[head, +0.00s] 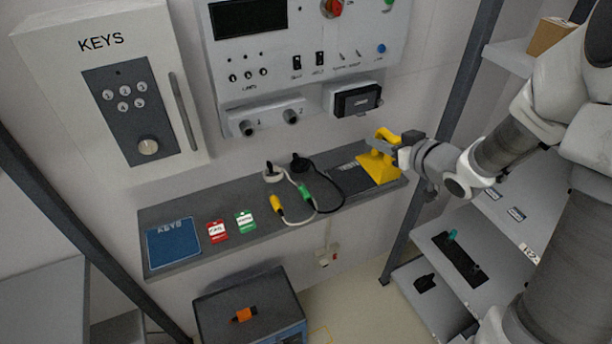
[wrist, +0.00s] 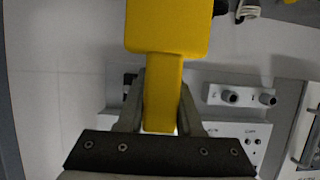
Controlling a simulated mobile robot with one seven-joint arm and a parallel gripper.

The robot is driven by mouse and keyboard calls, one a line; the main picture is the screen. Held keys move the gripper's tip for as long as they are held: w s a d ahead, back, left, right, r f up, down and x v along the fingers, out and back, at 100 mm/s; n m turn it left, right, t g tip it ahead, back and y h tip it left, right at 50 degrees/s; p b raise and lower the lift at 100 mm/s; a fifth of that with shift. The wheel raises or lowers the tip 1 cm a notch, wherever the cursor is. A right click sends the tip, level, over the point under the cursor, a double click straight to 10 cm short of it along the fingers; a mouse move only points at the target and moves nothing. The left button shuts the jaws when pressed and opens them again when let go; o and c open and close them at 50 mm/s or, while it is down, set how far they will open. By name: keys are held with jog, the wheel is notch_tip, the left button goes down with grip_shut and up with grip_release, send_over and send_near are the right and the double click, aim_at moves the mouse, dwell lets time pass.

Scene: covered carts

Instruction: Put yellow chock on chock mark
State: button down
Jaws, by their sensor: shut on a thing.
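The yellow chock (head: 375,168) is at the right end of the grey wall shelf (head: 240,222), beside or over a dark lettered panel (head: 345,177). I cannot tell whether it rests on the shelf or hangs just above it. My gripper (head: 397,143) is shut on its upright handle. In the wrist view the chock's yellow body (wrist: 168,25) extends beyond the fingers, and its handle sits between the fingers of my gripper (wrist: 162,85). A faint yellow outline (head: 320,334) shows on the floor at the bottom edge; I cannot tell if it is the chock mark.
The shelf also holds a blue KEYS panel (head: 173,243), red (head: 217,231) and green (head: 245,222) tags, and cables with a yellow connector (head: 277,205). Below stands a dark-topped box (head: 262,308) with an orange item (head: 243,315). A shelved cart (head: 430,300) is at right.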

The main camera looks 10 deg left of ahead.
jog(key=shift+w+a+f+b, duration=0.15)
jog(key=shift+w+a+f, duration=0.15)
jog(key=shift+a+f, duration=1.35)
jog(key=shift+w+a+f+b, duration=0.1)
jog(key=shift+w+a+f, duration=0.25)
jog(key=shift+a+f, duration=1.25)
jog(key=shift+w+a+f+b, duration=0.15)
jog(key=shift+w+a+f, duration=0.15)
jog(key=shift+a+f, duration=1.35)
jog(key=shift+d+f, duration=0.1)
jog(key=shift+d, duration=0.05)
jog(key=shift+f, duration=0.15)
jog(key=c, duration=0.6)
grip_release()
jog(key=shift+o, duration=0.2)
